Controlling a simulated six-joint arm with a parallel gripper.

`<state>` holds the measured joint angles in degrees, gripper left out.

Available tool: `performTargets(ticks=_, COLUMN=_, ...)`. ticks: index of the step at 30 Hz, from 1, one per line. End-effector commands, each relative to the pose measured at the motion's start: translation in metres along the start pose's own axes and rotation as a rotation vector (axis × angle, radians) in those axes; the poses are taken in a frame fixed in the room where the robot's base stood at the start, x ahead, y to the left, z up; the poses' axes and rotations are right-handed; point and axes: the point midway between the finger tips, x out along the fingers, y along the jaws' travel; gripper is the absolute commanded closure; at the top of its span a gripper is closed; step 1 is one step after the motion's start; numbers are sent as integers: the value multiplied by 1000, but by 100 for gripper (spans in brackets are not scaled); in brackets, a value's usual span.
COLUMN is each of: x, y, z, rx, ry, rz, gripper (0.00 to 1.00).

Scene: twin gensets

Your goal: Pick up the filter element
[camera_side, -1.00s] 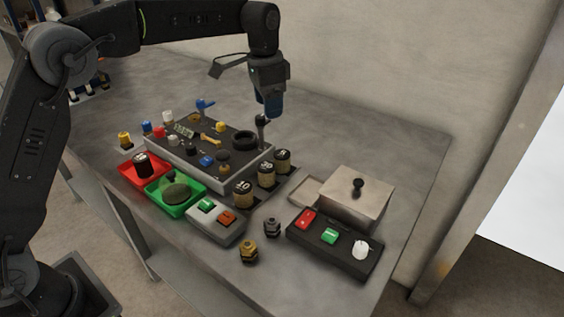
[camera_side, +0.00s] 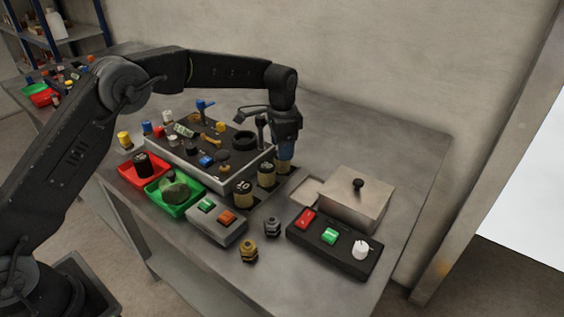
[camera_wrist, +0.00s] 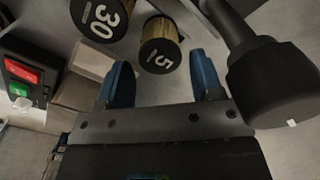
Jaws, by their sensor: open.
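A black-topped cylinder (camera_side: 143,165) sits in the red tray (camera_side: 126,173).
A lever with a black knob (camera_wrist: 275,85) stands close at the right finger in the wrist view. The control panel (camera_side: 190,165), green tray (camera_side: 180,208), switch box (camera_side: 216,222), lidded metal box (camera_side: 345,205) and button box (camera_side: 333,250) surround the spot.

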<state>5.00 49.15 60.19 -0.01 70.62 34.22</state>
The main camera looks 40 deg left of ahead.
Motion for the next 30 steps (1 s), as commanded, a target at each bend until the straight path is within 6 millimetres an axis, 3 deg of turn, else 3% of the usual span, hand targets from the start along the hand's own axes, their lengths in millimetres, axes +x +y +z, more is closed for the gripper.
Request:
performTargets(ticks=9, x=45, y=0, z=1, rx=0, ry=-3, rz=2, gripper=40)
performTargets(ticks=19, x=53, y=0, z=0, rx=0, ry=-1, rz=0, gripper=40)
performTargets(ticks=30, x=52, y=0, z=0, rx=0, ry=-1, rz=0, gripper=74)
